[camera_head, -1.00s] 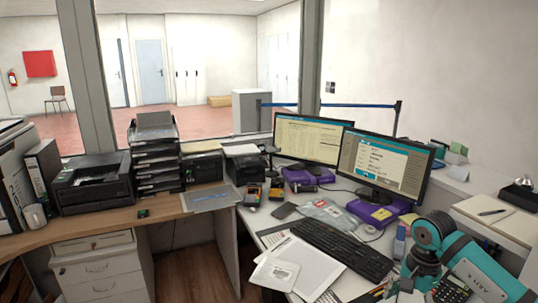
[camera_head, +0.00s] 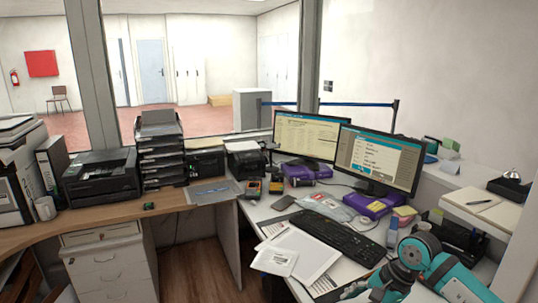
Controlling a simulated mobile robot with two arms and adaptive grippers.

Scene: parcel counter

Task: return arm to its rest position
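My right arm, teal and grey, reaches in from the lower right corner over the front right of the white desk. Its gripper (camera_head: 372,287) is low at the bottom edge, partly cut off and partly covered by the wrist. I cannot tell whether its fingers are open or shut, and I see nothing clearly held. It is in front of the black keyboard (camera_head: 345,243). My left arm and gripper are not in view.
Two monitors (camera_head: 377,158) stand behind the keyboard. White papers (camera_head: 275,261) lie left of it. A raised shelf (camera_head: 485,212) with a notebook and bell is at the right. A printer (camera_head: 101,178) and tray stack (camera_head: 161,152) stand on the wooden counter (camera_head: 120,221).

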